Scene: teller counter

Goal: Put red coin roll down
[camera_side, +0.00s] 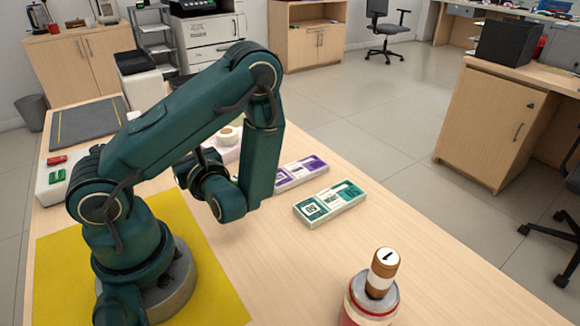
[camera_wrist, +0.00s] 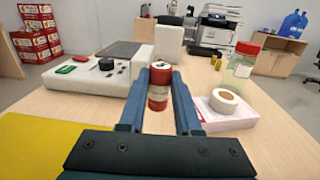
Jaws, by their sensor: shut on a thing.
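The red coin roll (camera_wrist: 159,88) stands upright between the two blue fingers of my gripper (camera_wrist: 159,83) in the wrist view. It has red ends and a pale band around its middle. My gripper is shut on it. The wooden counter (camera_wrist: 75,103) lies below and around it. I cannot tell whether the roll's lower end touches the counter. In the side view, my own arm hides the coin roll and most of my gripper.
A white block (camera_wrist: 72,76) with small red, green and black things is left of the roll. A tape roll (camera_wrist: 226,97) on a pink-white stack and a clear bottle (camera_wrist: 240,65) are right. Purple (camera_side: 300,172) and green (camera_side: 329,202) note bundles lie mid-counter. A brown-and-white cylinder (camera_side: 382,269) is in the foreground.

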